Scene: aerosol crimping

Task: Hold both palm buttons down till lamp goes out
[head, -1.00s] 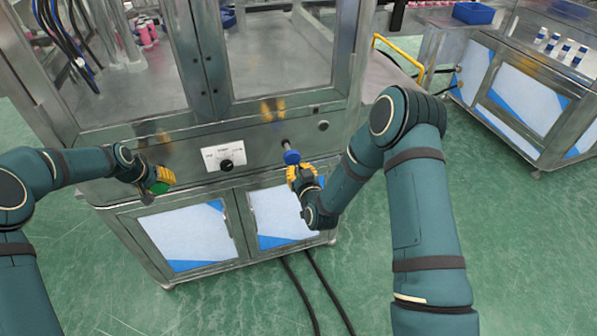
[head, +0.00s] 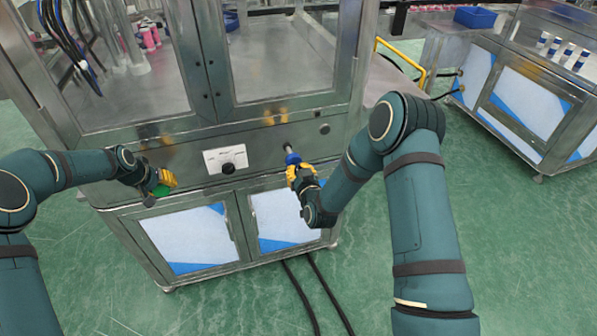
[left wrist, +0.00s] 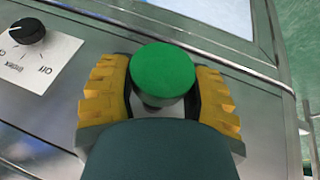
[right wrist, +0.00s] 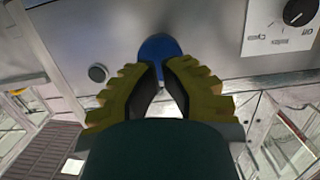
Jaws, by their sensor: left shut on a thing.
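The green palm button (left wrist: 163,71) is a round cap on the machine's front panel. My left gripper (head: 165,180) is shut around it, one yellow finger on each side in the left wrist view; in the head view the fingers partly hide the green cap (head: 160,191). The blue palm button (head: 292,158) sits on a grey stem from the panel, right of the dial. My right gripper (head: 297,171) is at its outer face, fingertips close together; whether they touch the blue cap (right wrist: 160,47) is unclear. I cannot make out a lit lamp.
A black selector dial (head: 228,168) on a white plate lies between the buttons. A small dark round fitting (head: 323,129) is right of the blue button. Cabinet doors (head: 190,237) are below, glass doors above. A yellow rail (head: 401,52) stands behind right.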

